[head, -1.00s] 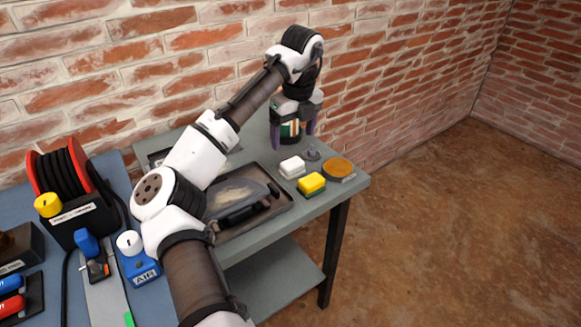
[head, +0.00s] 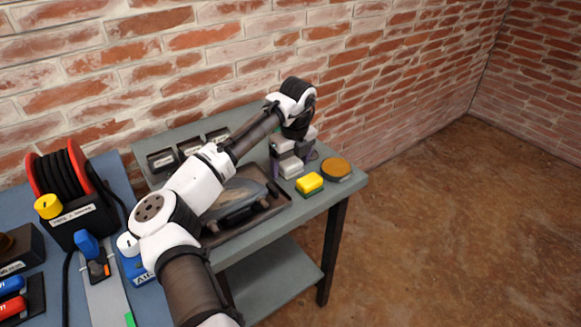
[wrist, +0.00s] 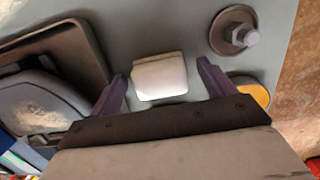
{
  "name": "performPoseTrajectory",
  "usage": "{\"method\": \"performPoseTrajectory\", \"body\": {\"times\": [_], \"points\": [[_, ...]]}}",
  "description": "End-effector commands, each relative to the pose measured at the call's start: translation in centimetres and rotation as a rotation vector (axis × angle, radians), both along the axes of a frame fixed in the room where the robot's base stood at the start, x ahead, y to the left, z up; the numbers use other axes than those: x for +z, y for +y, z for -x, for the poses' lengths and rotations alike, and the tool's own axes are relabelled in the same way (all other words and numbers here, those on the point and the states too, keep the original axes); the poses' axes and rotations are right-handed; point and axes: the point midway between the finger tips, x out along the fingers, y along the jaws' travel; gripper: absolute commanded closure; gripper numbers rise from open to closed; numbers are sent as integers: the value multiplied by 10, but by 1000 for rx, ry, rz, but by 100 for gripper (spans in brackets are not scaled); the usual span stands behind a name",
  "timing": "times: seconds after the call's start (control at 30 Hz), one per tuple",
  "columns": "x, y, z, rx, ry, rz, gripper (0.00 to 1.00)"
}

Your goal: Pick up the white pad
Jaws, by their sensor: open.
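The white pad (wrist: 159,76) lies on the grey table between the two purple fingers of my gripper (wrist: 160,85) in the wrist view. The fingers are open, with a gap on each side of the pad. In the head view my gripper (head: 290,162) is low over the right part of the table, and the white pad (head: 291,168) shows just below and in front of it, partly covered. Whether the fingertips touch the table cannot be told.
A yellow sponge (head: 310,183) and a round brown-topped disc (head: 337,168) lie to the right. A round metal piece with a bolt (wrist: 234,30) is close to the right finger. A dark tray (head: 275,206) lies to the left. Small dark bins (head: 161,160) stand behind.

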Motion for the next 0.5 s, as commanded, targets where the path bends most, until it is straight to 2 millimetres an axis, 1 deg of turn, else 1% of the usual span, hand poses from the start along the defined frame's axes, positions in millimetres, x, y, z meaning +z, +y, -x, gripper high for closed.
{"method": "performPoseTrajectory", "body": {"times": [0.07, 0.43, 0.5], "points": [[0, 0, 0, 0, 0, 0, 18], [1, 0, 0, 0, 0, 0, 66], [1, 0, 0, 0, 0, 0, 67]]}}
